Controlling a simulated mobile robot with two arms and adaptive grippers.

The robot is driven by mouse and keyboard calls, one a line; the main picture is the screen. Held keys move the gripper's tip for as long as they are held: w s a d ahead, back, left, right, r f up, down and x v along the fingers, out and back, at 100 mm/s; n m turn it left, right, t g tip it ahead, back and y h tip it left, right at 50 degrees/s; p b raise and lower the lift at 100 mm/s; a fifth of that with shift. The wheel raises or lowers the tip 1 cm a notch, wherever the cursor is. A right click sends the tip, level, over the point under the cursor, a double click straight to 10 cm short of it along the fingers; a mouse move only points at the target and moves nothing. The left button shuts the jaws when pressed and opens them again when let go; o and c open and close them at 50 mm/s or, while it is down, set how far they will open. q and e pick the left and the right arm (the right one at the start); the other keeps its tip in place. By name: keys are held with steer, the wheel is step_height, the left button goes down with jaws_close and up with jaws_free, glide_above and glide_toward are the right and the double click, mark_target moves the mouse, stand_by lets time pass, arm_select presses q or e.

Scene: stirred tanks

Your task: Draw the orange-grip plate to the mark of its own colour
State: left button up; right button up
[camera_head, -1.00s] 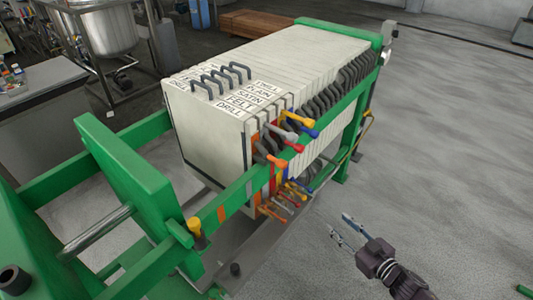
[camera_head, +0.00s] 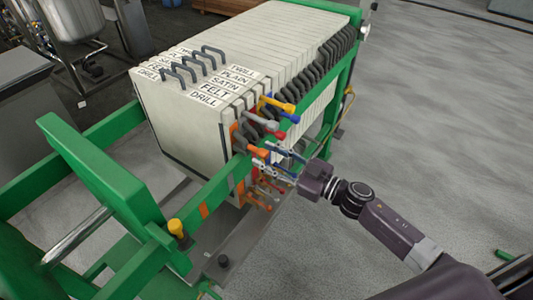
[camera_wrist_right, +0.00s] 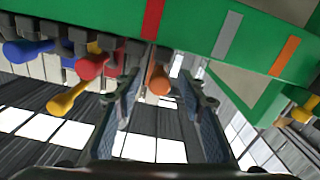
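The orange-grip plate is the front plate (camera_head: 180,125) of the white stack, with its orange grip (camera_head: 257,151) sticking out over the green rail. An orange mark (camera_head: 204,210) is on the rail, left of the plate; it also shows in the right wrist view (camera_wrist_right: 285,56). My right gripper (camera_head: 263,156) reaches in from the right at the orange grip. In the right wrist view its two fingers are apart, with the orange grip (camera_wrist_right: 158,80) between them; I cannot tell that either finger touches it. My left gripper is not in view.
Yellow, grey, blue and red grips (camera_head: 280,104) crowd just behind the orange one. Lower grips (camera_head: 258,206) hang below the rail. A grey mark (camera_head: 238,187) is also on the rail. The green end plate (camera_head: 100,165) stands left, with an open gap before the stack.

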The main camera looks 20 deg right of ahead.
steer(key=shift+w+a, duration=0.2)
jaws_close()
stand_by(0.4)
